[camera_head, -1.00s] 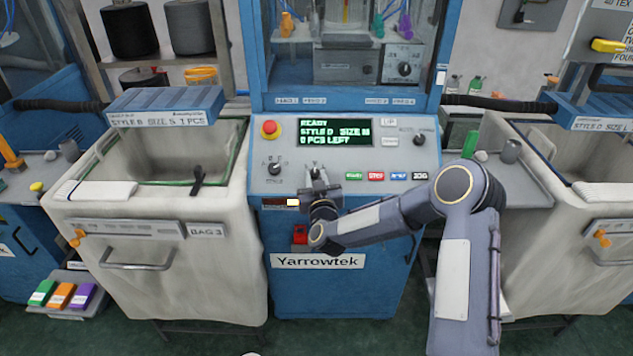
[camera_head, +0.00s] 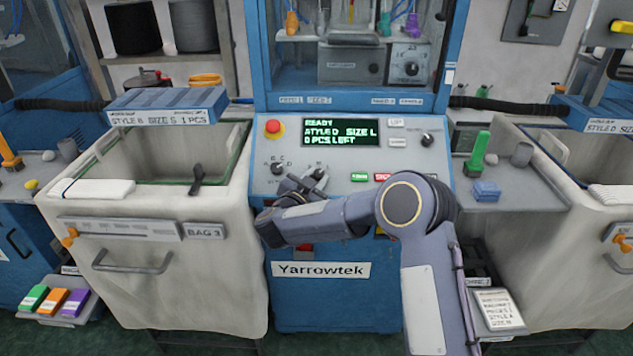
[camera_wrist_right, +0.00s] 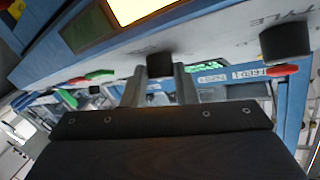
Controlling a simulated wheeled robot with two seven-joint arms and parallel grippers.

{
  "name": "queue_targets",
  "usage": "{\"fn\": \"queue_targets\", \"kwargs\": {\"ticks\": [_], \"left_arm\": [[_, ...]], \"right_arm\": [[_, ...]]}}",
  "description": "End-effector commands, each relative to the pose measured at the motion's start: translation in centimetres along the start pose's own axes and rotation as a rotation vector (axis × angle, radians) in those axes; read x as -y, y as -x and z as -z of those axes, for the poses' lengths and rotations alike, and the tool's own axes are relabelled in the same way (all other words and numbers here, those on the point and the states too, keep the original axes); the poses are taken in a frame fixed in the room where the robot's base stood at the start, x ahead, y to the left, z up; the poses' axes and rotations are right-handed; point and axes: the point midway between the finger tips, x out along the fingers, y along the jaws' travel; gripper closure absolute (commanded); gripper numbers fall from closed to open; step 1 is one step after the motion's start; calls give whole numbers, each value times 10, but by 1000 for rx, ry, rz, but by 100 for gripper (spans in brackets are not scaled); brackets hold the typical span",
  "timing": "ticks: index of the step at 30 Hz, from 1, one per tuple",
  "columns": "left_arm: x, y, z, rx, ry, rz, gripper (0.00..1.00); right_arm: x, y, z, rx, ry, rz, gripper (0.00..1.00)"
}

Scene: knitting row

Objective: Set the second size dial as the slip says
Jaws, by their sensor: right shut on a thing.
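The blue Yarrowtek machine's panel shows two lower dials. The left, style dial (camera_head: 279,168) is free. My right gripper (camera_head: 312,180) is shut on the size dial (camera_head: 318,173) beside it. In the right wrist view, the dial's black knob (camera_wrist_right: 160,65) sits between the two fingers (camera_wrist_right: 160,85); another black knob (camera_wrist_right: 286,41) stands free at right. The display (camera_head: 341,131) reads READY, STYLE D, SIZE L, 0 PCS LEFT. A white printed slip (camera_head: 497,308) lies low at right; its small text seems to end in STYLE A, SIZE M. My left gripper is not in view.
A red stop button (camera_head: 273,128) is above the dials, and coloured buttons (camera_head: 359,177) are to their right. White bags stand left (camera_head: 150,280) and right (camera_head: 607,250). A green thing (camera_head: 478,157) and a blue block (camera_head: 487,191) are on the right shelf.

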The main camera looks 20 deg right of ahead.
Motion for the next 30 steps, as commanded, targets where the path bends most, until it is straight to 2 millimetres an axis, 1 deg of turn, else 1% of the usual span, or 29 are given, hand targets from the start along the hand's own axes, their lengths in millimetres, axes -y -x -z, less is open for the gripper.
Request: {"fn": "queue_targets", "kwargs": {"ticks": [6, 18, 19, 23, 30], "left_arm": [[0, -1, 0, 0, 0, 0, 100], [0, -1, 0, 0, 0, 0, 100], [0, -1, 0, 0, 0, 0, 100], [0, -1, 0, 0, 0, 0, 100], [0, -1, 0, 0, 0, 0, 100]], "right_arm": [[1, 0, 0, -1, -24, -30, 97], [1, 0, 0, -1, -27, -33, 97], [1, 0, 0, -2, -27, -33, 70], [1, 0, 0, -2, -26, -33, 53], [1, 0, 0, -2, -26, -33, 52]]}}
